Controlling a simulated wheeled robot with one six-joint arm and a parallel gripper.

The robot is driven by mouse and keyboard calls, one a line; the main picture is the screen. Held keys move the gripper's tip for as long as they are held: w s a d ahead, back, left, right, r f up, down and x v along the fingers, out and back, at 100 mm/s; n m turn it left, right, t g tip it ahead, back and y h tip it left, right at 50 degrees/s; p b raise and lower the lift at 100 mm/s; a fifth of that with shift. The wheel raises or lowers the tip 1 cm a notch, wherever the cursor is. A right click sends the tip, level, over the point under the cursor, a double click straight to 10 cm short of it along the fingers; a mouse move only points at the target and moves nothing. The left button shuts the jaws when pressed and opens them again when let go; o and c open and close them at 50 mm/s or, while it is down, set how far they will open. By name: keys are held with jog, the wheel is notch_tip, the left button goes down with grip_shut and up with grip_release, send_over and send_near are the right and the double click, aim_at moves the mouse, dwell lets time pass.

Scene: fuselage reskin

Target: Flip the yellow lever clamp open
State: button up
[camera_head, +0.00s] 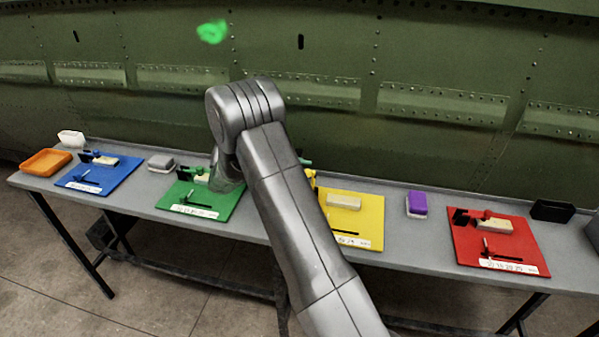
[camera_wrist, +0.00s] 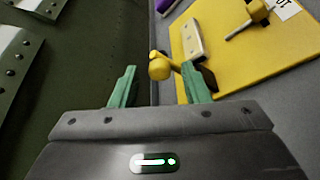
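The yellow board (camera_head: 367,232) lies on the table, right of my arm in the head view, and also shows in the wrist view (camera_wrist: 262,62). A cream block (camera_head: 344,202) sits on it. The yellow lever clamp (camera_head: 312,181) is at the board's back left, mostly hidden behind my arm. In the wrist view its round yellow knob (camera_wrist: 160,67) shows near the cream block (camera_wrist: 193,40). My gripper (camera_wrist: 159,70) is open, its green fingers on either side of the knob with gaps visible. In the head view only a green finger shows beside my arm.
Blue (camera_head: 100,176), green (camera_head: 212,206) and red (camera_head: 500,243) boards with clamps lie along the same grey table (camera_head: 420,262). A purple box (camera_head: 416,205) stands right of the yellow board. The green fuselage wall (camera_head: 420,60) rises close behind the table.

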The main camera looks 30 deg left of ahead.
jog(key=b+v, duration=0.2)
jog(key=v, duration=1.1)
jog(key=shift+s+a, duration=0.15)
jog(key=shift+a, duration=0.25)
jog(key=shift+d, duration=0.1)
jog(key=p+x, duration=0.2)
jog(key=x, duration=1.1)
jog(key=shift+d, duration=0.3)
